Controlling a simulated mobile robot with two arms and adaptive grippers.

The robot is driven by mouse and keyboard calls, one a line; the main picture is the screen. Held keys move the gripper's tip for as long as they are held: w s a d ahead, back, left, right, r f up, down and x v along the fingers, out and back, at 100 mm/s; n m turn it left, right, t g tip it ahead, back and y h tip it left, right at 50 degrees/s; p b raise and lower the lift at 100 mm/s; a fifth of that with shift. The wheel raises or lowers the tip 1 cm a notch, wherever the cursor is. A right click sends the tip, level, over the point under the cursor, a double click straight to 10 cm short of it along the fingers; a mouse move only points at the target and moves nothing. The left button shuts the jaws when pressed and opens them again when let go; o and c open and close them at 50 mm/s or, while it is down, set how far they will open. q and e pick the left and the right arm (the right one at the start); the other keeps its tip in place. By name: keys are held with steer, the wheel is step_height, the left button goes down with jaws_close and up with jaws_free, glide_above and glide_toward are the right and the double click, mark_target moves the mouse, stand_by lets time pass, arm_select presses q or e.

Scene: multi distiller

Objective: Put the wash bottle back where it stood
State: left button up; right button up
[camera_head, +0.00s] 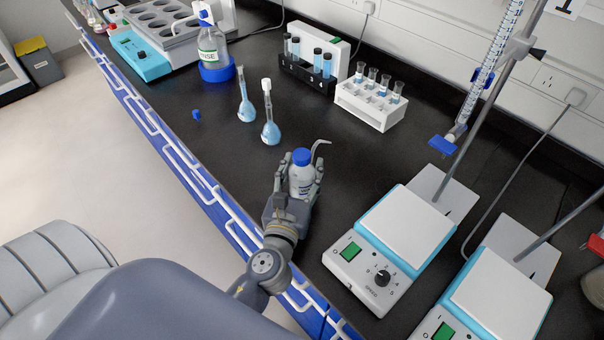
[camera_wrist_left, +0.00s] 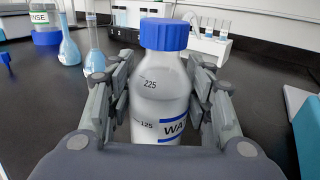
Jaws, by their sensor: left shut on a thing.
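The wash bottle (camera_head: 301,177) is white with a blue cap and a bent spout pointing right. It is upright over the black bench, near its front edge. My left gripper (camera_head: 297,180) is shut on it, with a finger on each side of its body. In the left wrist view the bottle (camera_wrist_left: 160,90) stands between the fingers, showing volume marks and part of a label. Its base is hidden by the gripper, so I cannot tell if it touches the bench. My right gripper is not in view.
Two volumetric flasks (camera_head: 270,130) with blue liquid stand behind the bottle. A stirrer hotplate (camera_head: 377,282) is close on the right. A white rack (camera_head: 369,106) and a black rack (camera_head: 309,75) stand at the back. The bench (camera_head: 225,160) left of the bottle is mostly clear.

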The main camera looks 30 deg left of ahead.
arm_select(q)
steer(key=shift+f, duration=0.15)
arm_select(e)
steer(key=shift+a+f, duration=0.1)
arm_select(q)
steer(key=shift+f, duration=0.2)
steer(key=o, duration=0.8)
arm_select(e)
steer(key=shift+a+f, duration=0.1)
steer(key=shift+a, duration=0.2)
arm_select(q)
steer(key=shift+r, duration=0.2)
steer(key=shift+s+d+f, duration=0.1)
steer(key=shift+s+f, duration=0.05)
steer(key=shift+s, duration=0.15)
steer(key=b+v, duration=0.4)
steer(key=v, duration=0.6)
steer(key=shift+s+d+b, duration=0.15)
steer(key=shift+s+b, duration=0.2)
steer(key=shift+s, duration=0.35)
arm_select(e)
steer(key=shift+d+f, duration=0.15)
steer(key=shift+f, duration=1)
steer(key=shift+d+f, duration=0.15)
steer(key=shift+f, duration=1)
